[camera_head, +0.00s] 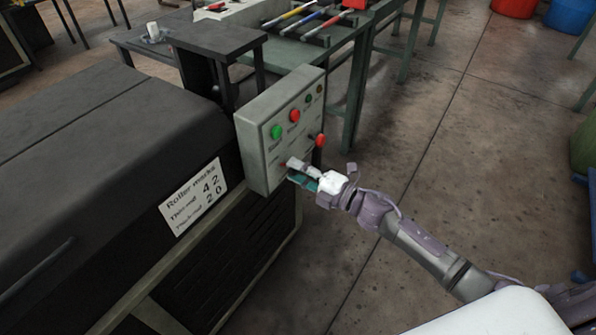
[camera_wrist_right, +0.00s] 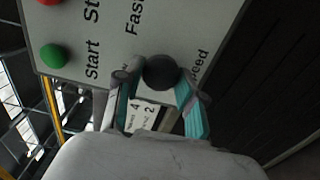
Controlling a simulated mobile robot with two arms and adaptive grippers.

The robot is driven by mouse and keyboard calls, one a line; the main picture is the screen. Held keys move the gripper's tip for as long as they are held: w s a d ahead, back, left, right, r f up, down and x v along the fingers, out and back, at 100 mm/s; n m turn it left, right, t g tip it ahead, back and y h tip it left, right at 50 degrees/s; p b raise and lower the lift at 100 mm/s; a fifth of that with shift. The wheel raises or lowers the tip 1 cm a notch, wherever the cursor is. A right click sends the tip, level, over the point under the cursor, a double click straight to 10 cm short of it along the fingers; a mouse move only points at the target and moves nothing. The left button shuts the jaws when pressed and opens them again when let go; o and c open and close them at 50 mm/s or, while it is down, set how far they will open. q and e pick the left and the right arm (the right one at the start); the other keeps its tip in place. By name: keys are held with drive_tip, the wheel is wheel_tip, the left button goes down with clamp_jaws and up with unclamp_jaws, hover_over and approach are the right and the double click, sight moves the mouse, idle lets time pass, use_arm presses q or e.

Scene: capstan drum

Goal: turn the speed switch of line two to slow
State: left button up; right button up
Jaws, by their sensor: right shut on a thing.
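A grey control box (camera_head: 258,140) stands at the end of the dark machine, with a green start button (camera_head: 277,132) and a red stop button (camera_head: 295,115). My right gripper (camera_head: 300,178) is at the lower part of its face. In the right wrist view, the round black speed knob (camera_wrist_right: 160,71) sits between the two teal-padded fingers of my right gripper (camera_wrist_right: 160,88), which is shut on it. "Fast" and part of "Speed" are readable beside it; the knob's pointer and the slow mark cannot be made out. My left gripper is out of view.
A red-knobbed part (camera_head: 320,140) sticks out at the box's right edge, above my right gripper. A sign with roller marks (camera_head: 194,197) is on the machine (camera_head: 110,160). A green bench (camera_head: 345,55) with tools stands behind.

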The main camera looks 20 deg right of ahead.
drive_tip(key=o, duration=1.1)
drive_tip(key=v, duration=1.2)
drive_tip(key=shift+f, duration=0.1)
